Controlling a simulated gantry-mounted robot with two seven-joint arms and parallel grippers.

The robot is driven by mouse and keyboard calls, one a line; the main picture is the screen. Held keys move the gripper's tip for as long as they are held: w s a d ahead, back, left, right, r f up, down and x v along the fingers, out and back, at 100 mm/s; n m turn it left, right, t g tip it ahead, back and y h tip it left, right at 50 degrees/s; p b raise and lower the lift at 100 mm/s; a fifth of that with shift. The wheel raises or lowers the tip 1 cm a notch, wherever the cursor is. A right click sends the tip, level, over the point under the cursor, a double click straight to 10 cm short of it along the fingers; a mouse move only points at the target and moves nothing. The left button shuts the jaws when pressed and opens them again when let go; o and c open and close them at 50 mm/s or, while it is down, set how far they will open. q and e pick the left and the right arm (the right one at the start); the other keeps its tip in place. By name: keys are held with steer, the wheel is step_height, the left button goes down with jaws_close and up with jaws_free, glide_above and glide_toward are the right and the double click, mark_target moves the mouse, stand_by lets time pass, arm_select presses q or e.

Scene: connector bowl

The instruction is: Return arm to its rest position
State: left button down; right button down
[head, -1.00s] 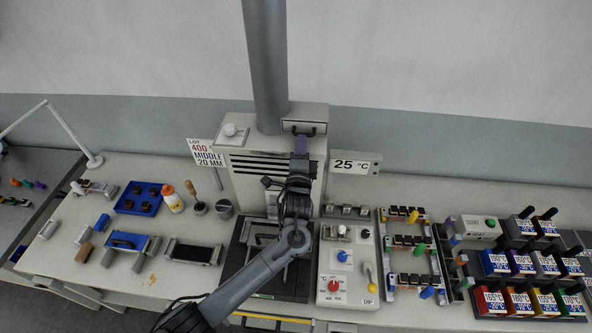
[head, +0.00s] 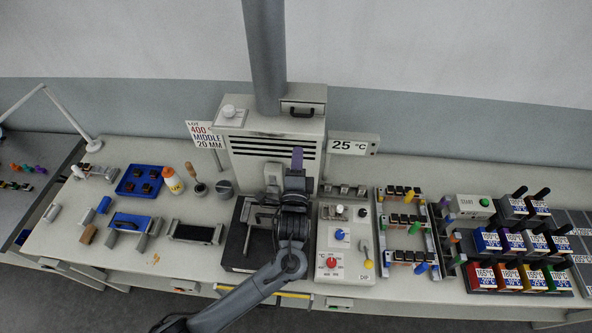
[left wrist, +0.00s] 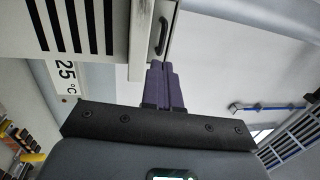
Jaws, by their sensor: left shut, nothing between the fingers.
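My left gripper (head: 297,158) is in front of the grey vented cabinet in the head view, with its purple fingers pointing up. Its arm comes in from below. In the left wrist view the purple fingers (left wrist: 164,84) are together with nothing between them. They lie just below the small drawer front with the dark handle (left wrist: 161,36) in the picture. The same handle (head: 301,112) shows at the cabinet's upper right in the head view, apart from the fingers. My right gripper is in neither view.
The vented cabinet (head: 250,152) and pipe (head: 264,60) stand behind the arm. A control panel with knobs (head: 345,215) and racks of connectors stand to the right. A blue tray (head: 127,192), bottle (head: 172,178) and blue fixture (head: 130,222) stand to the left.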

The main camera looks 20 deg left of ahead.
arm_select(q)
steer(key=s+a+f+n+g+p, duration=0.1)
steer(key=s+a+f+g+p, duration=0.15)
steer(key=s+f, duration=0.55)
steer(key=s+a+f+n+g+p, duration=0.1)
steer(key=s+a+f+g, duration=0.4)
steer(key=s, duration=0.6)
steer(key=s+a+r+n+g+h+p, duration=0.1)
steer(key=s+r+n+g+h, duration=0.1)
steer(key=s+n+g, duration=0.5)
steer(key=s+a+r+n+g+h, duration=0.15)
steer(key=s+n, duration=0.35)
steer(key=s, duration=0.7)
step_height(320, 180, down, 54)
steer(key=b, duration=5.3)
steer(key=shift+w+d+r, duration=0.2)
steer(key=shift+w+d, duration=0.1)
steer(key=shift+d, duration=0.15)
steer(key=shift+r+h, duration=0.15)
steer(key=shift+h, duration=0.1)
